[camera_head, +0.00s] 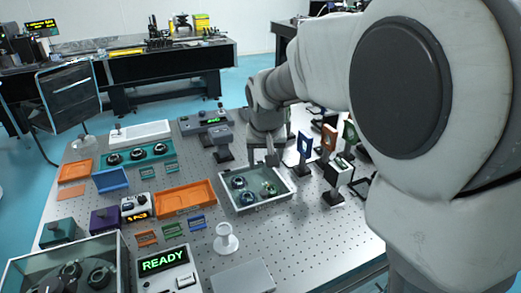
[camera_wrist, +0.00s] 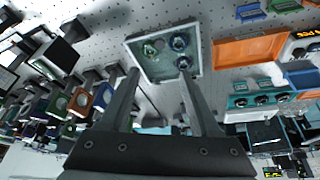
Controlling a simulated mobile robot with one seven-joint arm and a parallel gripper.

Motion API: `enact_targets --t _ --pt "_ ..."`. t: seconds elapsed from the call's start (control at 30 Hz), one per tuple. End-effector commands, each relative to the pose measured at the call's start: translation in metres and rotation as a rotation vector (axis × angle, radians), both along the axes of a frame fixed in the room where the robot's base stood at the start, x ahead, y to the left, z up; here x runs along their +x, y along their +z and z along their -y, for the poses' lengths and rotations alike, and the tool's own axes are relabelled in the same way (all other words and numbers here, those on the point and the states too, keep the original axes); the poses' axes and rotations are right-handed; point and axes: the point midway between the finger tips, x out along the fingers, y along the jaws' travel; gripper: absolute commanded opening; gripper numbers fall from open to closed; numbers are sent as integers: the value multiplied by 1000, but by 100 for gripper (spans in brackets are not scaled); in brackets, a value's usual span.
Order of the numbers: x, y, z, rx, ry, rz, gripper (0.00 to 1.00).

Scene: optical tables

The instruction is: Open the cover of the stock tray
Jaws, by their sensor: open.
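A shallow pale-rimmed tray (camera_head: 234,207) holding three round optics stands in the middle of the table. It also shows in the wrist view (camera_wrist: 193,27), just beyond my fingertips. Its top looks flat and glassy, but I cannot tell for sure whether a clear cover lies on it. My gripper (camera_head: 270,158) is at the tray's back edge in the head view. In the wrist view my gripper (camera_wrist: 159,74) is open, its two fingers apart with nothing between them. I cannot tell whether the fingertips touch the rim. A larger glass-sided box (camera_head: 124,264) with dark round parts stands at the front left.
An orange tray (camera_head: 168,202) lies left of the middle tray. A white pedestal (camera_head: 226,240) and a grey plate (camera_head: 242,277) stand in front. Upright optic mounts (camera_head: 329,138) crowd the right side. A READY display box (camera_head: 163,262) is at the front. Bare perforated tabletop (camera_head: 300,232) lies front right.

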Motion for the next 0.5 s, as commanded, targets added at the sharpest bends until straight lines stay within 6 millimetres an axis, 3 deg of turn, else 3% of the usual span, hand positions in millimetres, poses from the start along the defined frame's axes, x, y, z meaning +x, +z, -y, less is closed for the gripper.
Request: enact_targets --t 0.5 --pt "39 -99 1 -1 -3 -3 64"
